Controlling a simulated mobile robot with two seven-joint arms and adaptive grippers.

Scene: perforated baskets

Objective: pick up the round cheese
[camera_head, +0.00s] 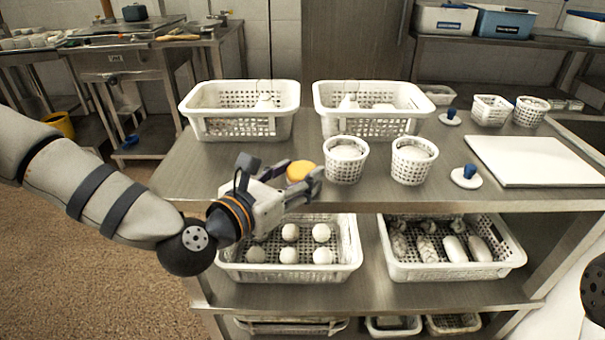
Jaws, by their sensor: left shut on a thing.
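The round cheese (299,170) is a small orange-yellow disc near the front edge of the steel table. My left gripper (301,178) comes in from the left and is shut on the cheese. The fingers hide the lower part of the cheese, so I cannot tell whether it touches the tabletop.
Two white perforated baskets (245,125) stand at the back of the table. Two round white baskets (344,165) stand just right of the cheese. A white board (535,160) lies at right. Below, a shelf basket (290,273) holds several white balls.

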